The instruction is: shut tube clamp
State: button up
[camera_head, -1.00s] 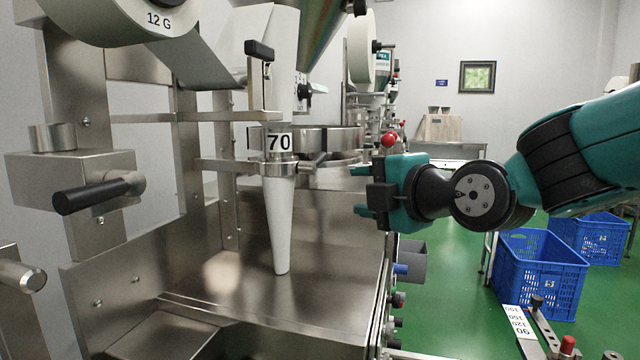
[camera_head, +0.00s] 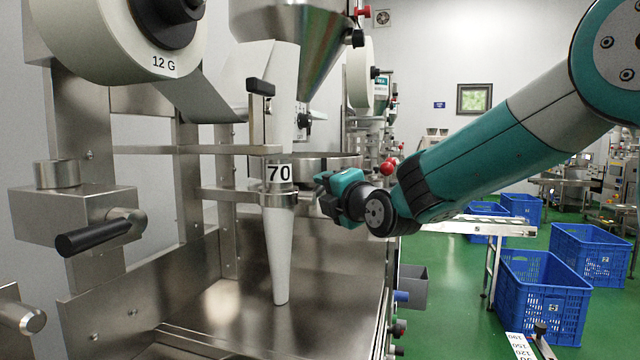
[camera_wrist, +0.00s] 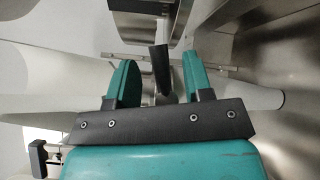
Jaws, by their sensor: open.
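The tube clamp is a metal collar (camera_head: 278,198) around the white tapering tube (camera_head: 279,250), just under the "70" label. Its right end, where a short latch part sits, is largely covered by my gripper, so I cannot tell whether it is open or shut. My gripper (camera_head: 322,190) is open at the collar's right side, pointing left; contact cannot be told. In the wrist view, its two teal fingers (camera_wrist: 158,75) stand apart with nothing visibly held. The tube's lower end (camera_wrist: 268,96) shows to their right; the clamp itself is not clearly visible there.
A black-handled lever (camera_head: 95,236) on a metal block stands left of the tube; it also shows beyond my fingers in the wrist view (camera_wrist: 161,70). A steel hopper (camera_head: 298,40) hangs above. A red knob (camera_head: 389,167) is behind my wrist. Blue crates (camera_head: 542,300) stand on the floor right.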

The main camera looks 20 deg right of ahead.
jog(key=shift+x, duration=1.5)
jog(key=shift+c, duration=0.4)
grip_shut()
